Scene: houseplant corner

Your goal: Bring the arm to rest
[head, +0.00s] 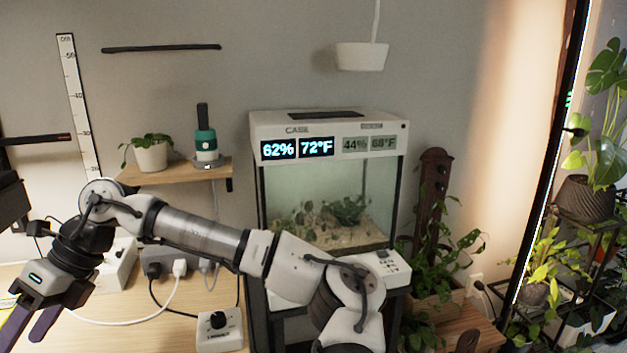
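My gripper (25,328) is at the lower left corner of the head view, above the wooden desk (130,335). It points down and to the left. Its two dark fingers are spread apart with a gap between them, and I see nothing held there. The left finger is partly cut off by the picture edge. My arm stretches from the bottom centre across to the left, in front of the desk and the lower left of the terrarium cabinet (330,125).
Plants stand at the right.

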